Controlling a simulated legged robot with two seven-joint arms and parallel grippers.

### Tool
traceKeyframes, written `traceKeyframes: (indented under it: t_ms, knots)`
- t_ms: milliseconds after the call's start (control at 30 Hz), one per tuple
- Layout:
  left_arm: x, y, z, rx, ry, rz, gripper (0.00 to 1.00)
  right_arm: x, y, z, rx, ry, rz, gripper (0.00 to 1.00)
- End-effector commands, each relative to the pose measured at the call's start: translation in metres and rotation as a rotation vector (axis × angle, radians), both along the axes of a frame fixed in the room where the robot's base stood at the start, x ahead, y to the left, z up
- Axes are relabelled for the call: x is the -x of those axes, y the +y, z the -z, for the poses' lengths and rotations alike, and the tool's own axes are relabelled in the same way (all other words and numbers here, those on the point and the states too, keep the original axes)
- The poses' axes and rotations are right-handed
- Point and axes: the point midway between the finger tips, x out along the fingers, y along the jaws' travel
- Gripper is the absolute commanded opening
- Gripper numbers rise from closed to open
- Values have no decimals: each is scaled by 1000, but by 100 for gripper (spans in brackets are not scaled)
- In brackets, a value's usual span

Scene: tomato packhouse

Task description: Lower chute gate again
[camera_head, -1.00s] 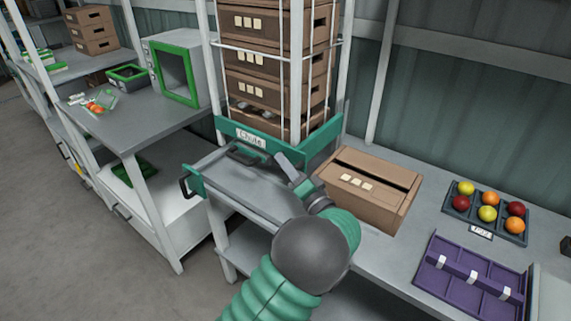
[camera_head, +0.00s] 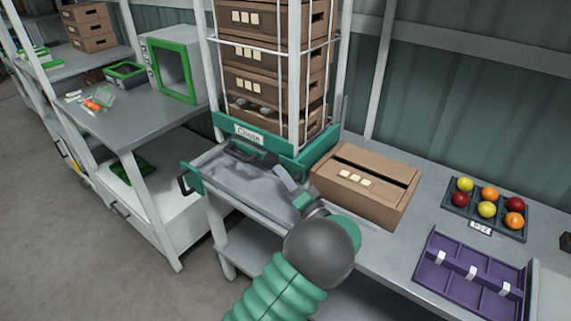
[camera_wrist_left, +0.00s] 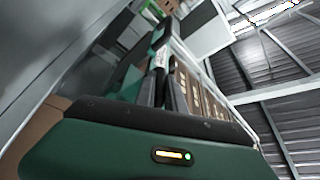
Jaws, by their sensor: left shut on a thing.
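The chute gate (camera_head: 222,125) is a green board with a white label across the foot of the crate rack. A dark handle (camera_head: 240,149) sticks out at its front, just below the label. My left gripper (camera_head: 268,163) is shut on the handle at its right end; the fingertips are small and partly hidden. In the left wrist view, the green gripper body fills the bottom, and stacked brown crates (camera_wrist_left: 205,100) rise beyond it. My right gripper is not in view.
Brown crates (camera_head: 262,58) stand stacked in the white rack. A fruit tray (camera_head: 474,208) and a purple divided tray (camera_head: 437,282) lie farther right. A green-framed box (camera_head: 176,70) stands left.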

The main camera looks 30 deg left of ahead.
Motion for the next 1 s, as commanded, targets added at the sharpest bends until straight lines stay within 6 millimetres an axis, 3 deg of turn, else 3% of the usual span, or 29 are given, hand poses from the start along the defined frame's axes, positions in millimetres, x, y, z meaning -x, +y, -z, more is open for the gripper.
traceKeyframes:
  t_ms: [133,433,467,533,1000]
  knots:
    - [3,7,18,-7,-3,-15,0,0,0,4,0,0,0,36]
    - [3,7,19,-7,-5,-15,0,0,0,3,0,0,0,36]
    - [3,7,19,-7,-5,-15,16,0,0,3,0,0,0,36]
    - [3,6,19,-6,-6,-14,23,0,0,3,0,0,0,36]
    - [0,-1,19,-6,-5,-2,23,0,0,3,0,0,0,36]
